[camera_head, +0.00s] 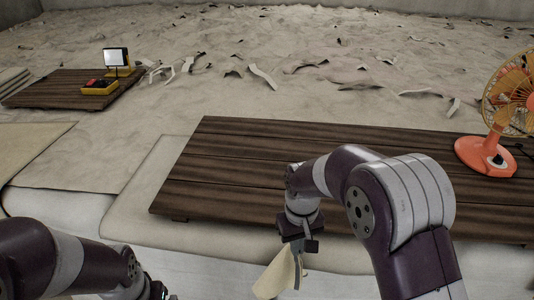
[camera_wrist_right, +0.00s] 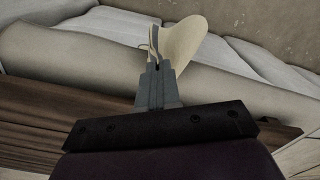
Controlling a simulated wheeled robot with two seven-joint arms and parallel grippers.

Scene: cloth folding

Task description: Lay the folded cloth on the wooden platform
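The dark plank wooden platform (camera_head: 240,150) lies across the middle and right of the head view. It also shows at the lower left of the right wrist view (camera_wrist_right: 45,115). My right gripper (camera_head: 298,252) is in front of the platform's near edge, pointing down. It is shut on a cream cloth (camera_head: 277,277), which hangs from the fingers. In the right wrist view the fingers (camera_wrist_right: 156,68) pinch the cloth (camera_wrist_right: 183,42) at its edge. My left gripper (camera_head: 155,291) is only partly in view at the bottom, and its fingers are not clear.
An orange fan (camera_head: 485,155) stands at the platform's right end. A smaller wooden board (camera_head: 50,91) at the far left holds a yellow device with a screen (camera_head: 117,61). Flat beige fabric (camera_head: 35,148) lies at left. The platform's left half is bare.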

